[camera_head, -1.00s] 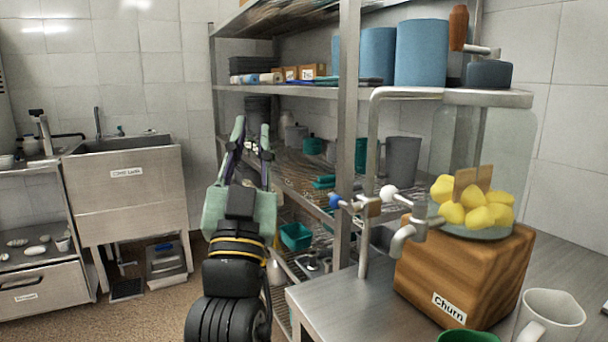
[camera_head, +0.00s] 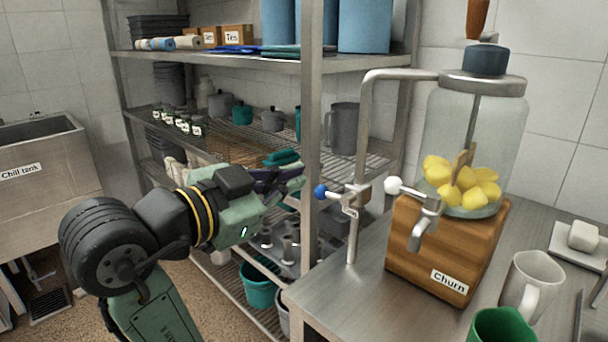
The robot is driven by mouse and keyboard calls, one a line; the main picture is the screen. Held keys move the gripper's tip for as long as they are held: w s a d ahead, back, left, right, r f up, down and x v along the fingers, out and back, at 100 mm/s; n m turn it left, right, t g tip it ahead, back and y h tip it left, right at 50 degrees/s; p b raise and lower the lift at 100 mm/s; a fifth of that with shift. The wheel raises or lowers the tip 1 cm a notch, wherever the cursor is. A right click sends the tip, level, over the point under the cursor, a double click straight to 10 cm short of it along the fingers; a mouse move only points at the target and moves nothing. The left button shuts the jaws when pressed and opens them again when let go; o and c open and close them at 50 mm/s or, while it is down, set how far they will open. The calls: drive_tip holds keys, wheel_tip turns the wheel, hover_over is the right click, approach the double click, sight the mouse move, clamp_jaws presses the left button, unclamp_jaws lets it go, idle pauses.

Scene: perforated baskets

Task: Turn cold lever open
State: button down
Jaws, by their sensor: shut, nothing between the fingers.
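A lever with a blue ball knob (camera_head: 321,191) sits on a metal fitting on the thin upright pipe (camera_head: 354,225), with a small tag hanging below it. My gripper (camera_head: 297,179) is shut and empty, pointing right. In the picture its tips are just left of and above the blue knob, with a small gap. I cannot tell how far apart they are in depth.
The wooden churn base (camera_head: 410,249) carries a glass jar (camera_head: 440,135) of yellow lumps on the steel counter (camera_head: 335,300). A white mug (camera_head: 532,285) and green cup (camera_head: 502,326) stand at front right. A shelf post (camera_head: 312,120) rises behind the gripper.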

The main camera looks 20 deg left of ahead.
drive_tip(key=p, duration=0.3)
hover_over(332, 195)
drive_tip(key=s, duration=0.3)
drive_tip(key=f, duration=0.1)
drive_tip(key=shift+w+a+f, duration=0.15)
drive_tip(key=shift+w+f, duration=0.05)
drive_tip(key=shift+f, duration=0.45)
drive_tip(key=shift+w+a+f, duration=0.2)
drive_tip(key=shift+w+f, duration=0.05)
drive_tip(key=shift+f, duration=0.4)
drive_tip(key=shift+w+a+f, duration=0.15)
drive_tip(key=shift+w+f, duration=0.05)
drive_tip(key=shift+f, duration=0.45)
drive_tip(key=shift+w+f, duration=0.15)
